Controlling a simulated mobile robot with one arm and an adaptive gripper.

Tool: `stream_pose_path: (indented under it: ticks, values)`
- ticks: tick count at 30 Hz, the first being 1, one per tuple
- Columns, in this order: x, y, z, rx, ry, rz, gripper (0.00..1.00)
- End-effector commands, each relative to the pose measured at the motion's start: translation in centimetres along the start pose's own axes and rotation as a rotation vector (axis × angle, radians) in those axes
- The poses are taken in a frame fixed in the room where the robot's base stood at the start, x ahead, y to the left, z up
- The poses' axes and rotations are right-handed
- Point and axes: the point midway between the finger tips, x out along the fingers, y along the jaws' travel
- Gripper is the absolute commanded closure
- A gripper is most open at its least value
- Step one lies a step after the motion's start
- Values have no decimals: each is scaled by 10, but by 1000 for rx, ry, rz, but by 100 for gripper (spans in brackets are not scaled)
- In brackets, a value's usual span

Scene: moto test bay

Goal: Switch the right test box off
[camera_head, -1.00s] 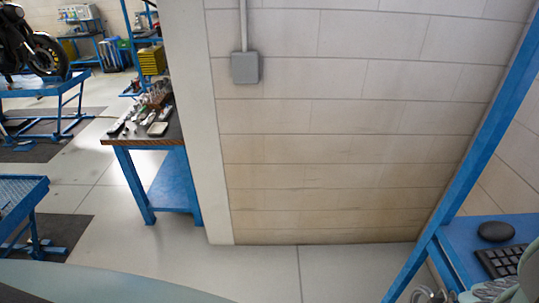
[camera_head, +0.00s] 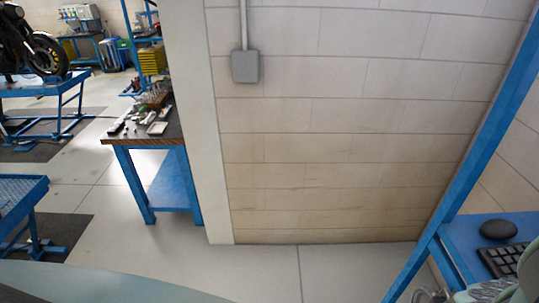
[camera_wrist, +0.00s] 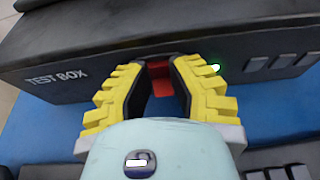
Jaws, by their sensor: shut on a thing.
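A black test box (camera_wrist: 60,55) with white "TEST BOX" lettering spans the top of the wrist view. A green light (camera_wrist: 213,68) glows on its front. My gripper (camera_wrist: 161,65), with yellow ribbed fingers, reaches to the box's front. It is shut on a red switch (camera_wrist: 160,70), which shows between the dark finger pads. The fingers partly hide the switch, so its position cannot be told. The wrist view does not show whether this is the right-hand box. No test box shows in the head view.
Several grey buttons (camera_wrist: 283,62) sit right of the light. The box stands on a blue surface (camera_wrist: 270,105). In the head view, a blue desk (camera_head: 470,232) at lower right holds a black mouse (camera_head: 498,229) and keyboard (camera_head: 500,260). A cluttered workbench (camera_head: 118,141) stands left.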

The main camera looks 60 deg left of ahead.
Motion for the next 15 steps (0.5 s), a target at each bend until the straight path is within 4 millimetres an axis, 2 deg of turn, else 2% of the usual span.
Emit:
stream_pose_path:
  ticks: [1,11,12,15]
  values:
    - [1,-1,-6,1,-20,-1,100]
    - [0,0,-2,-1,-51,1,100]
    - [0,0,-2,-1,-50,1,74]
    - [0,0,-2,-1,-51,1,63]
